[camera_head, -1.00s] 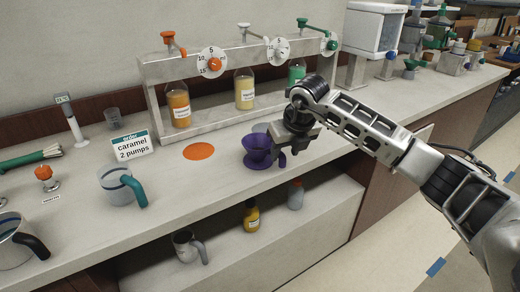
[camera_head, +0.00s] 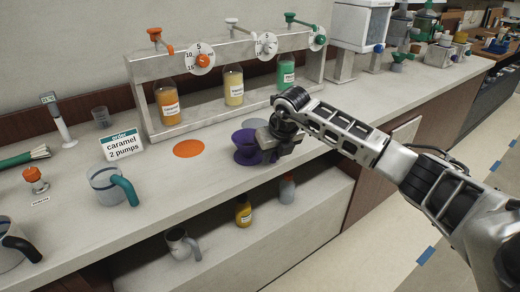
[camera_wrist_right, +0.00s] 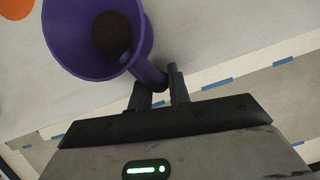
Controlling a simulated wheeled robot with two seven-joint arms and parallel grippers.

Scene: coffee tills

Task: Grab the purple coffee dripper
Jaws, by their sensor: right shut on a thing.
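The purple coffee dripper (camera_head: 245,147) stands upright on the counter near its front edge, right of the orange disc. In the right wrist view the dripper (camera_wrist_right: 78,58) fills the upper left, with something dark and round inside it. Its handle reaches between the two fingers of my right gripper (camera_wrist_right: 160,92), which is shut on the handle. In the head view my right gripper (camera_head: 270,148) is at the dripper's right side and hides part of it. My left gripper is not in view.
A pump rack with orange, cream and green bottles (camera_head: 233,88) stands behind. A caramel order sign (camera_head: 122,145) and a teal-handled mug (camera_head: 107,186) are to the left. The orange disc (camera_head: 188,149) is bare. A shelf below holds a mug (camera_head: 180,243) and bottles.

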